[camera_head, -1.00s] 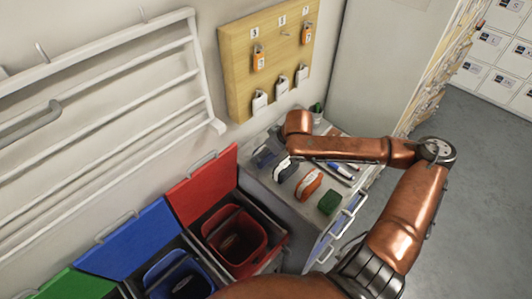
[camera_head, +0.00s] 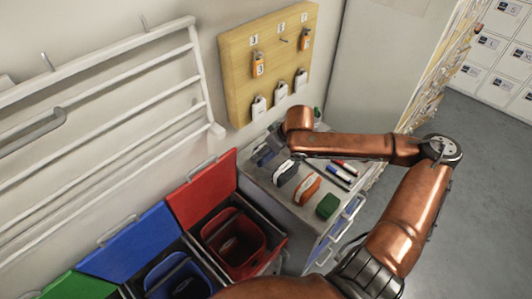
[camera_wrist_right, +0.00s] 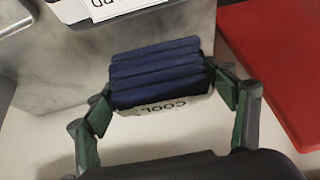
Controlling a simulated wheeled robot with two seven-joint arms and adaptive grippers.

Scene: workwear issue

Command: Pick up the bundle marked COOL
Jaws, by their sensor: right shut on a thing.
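The bundle marked COOL (camera_wrist_right: 158,72) is a folded navy stack with a white band, whose printed word shows upside down in the right wrist view. My right gripper (camera_wrist_right: 164,100) is shut on it, with one green-padded finger at each end. In the head view my right gripper (camera_head: 274,140) is at the far left end of the cabinet top, by the wall, and the dark bundle (camera_head: 262,156) shows below it. I cannot tell whether the bundle touches the top. My left gripper is not in view.
A dark bundle (camera_head: 285,172), an orange one (camera_head: 306,188) and a green one (camera_head: 327,206) lie on the cabinet top, with pens (camera_head: 338,174) behind. Red (camera_head: 233,243) and blue (camera_head: 178,274) bins stand at the left. A wooden key board (camera_head: 268,62) hangs above.

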